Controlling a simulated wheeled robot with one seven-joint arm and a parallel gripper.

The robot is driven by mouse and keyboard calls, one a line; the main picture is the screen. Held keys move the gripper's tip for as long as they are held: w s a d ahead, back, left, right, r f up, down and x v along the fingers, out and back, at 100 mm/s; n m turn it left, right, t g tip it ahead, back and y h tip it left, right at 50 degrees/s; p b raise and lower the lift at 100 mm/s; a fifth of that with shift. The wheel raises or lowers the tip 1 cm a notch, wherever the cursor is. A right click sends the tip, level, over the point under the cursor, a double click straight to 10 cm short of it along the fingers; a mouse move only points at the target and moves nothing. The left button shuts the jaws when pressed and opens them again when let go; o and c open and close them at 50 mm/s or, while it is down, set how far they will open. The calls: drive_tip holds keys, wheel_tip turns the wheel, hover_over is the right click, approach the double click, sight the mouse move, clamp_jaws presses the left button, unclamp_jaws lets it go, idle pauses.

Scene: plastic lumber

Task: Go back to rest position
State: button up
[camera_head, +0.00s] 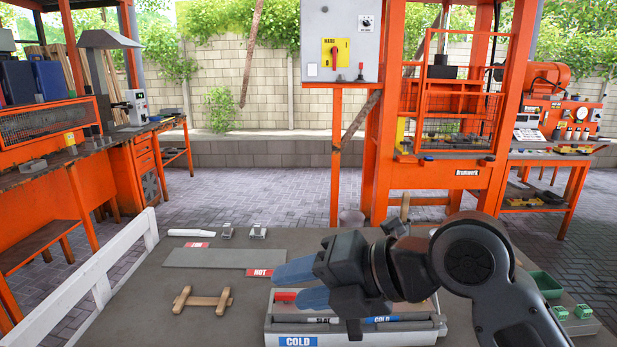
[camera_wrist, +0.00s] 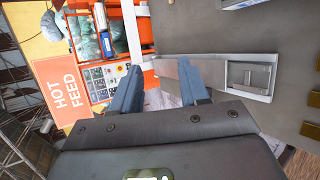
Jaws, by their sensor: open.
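My gripper (camera_head: 305,283) reaches in from the right of the head view, over the grey work table (camera_head: 190,320). Its two blue fingers point left and are apart, with nothing between them. It hangs above a tray marked COLD (camera_head: 345,338), and hides part of that tray. In the wrist view my gripper (camera_wrist: 160,88) also shows open and empty, with a grey metal plate or tray (camera_wrist: 222,75) beyond the fingertips.
A flat grey bar (camera_head: 215,258) lies behind the gripper, near a HOT label (camera_head: 262,272). An orange press frame and a control box (camera_head: 340,40) stand behind.

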drive_tip(key=s+d+f+m+t+h+b, duration=0.1)
drive_tip(key=s+d+f+m+t+h, duration=0.1)
drive_tip(key=m, duration=0.7)
drive_tip(key=s+d+f+m+t+h+b, duration=0.1)
drive_tip(key=s+d+f+m+t, duration=0.2)
drive_tip(key=s+f+m, duration=0.4)
drive_tip(key=s+d+f+m+t+h+b, duration=0.2)
drive_tip(key=s+f+m+t, duration=0.3)
drive_tip(key=f+m, duration=0.3)
drive_tip(key=shift+d+m+h, duration=0.15)
drive_tip(key=shift+d+m, duration=0.05)
drive_tip(key=shift+m, duration=0.65)
drive_tip(key=shift+d+m+h, duration=0.15)
drive_tip(key=shift+m, duration=0.7)
drive_tip(key=s+d+f+m+h+b, duration=0.1)
drive_tip(key=s+d, duration=0.3)
drive_tip(key=s, duration=0.4)
drive_tip(key=s+d+m+h+b, duration=0.1)
drive_tip(key=s+d+m+h, duration=0.1)
drive_tip(key=s+d, duration=0.3)
drive_tip(key=s+d+f+m+h+b, duration=0.1)
drive_tip(key=s+d, duration=0.4)
drive_tip(key=s, duration=0.6)
drive_tip(key=m+h, duration=0.1)
drive_tip(key=m, duration=0.1)
drive_tip(key=shift+s+d+f+m, duration=0.15)
drive_tip(key=shift+d+f+m, duration=0.1)
drive_tip(key=shift+f+m, duration=0.15)
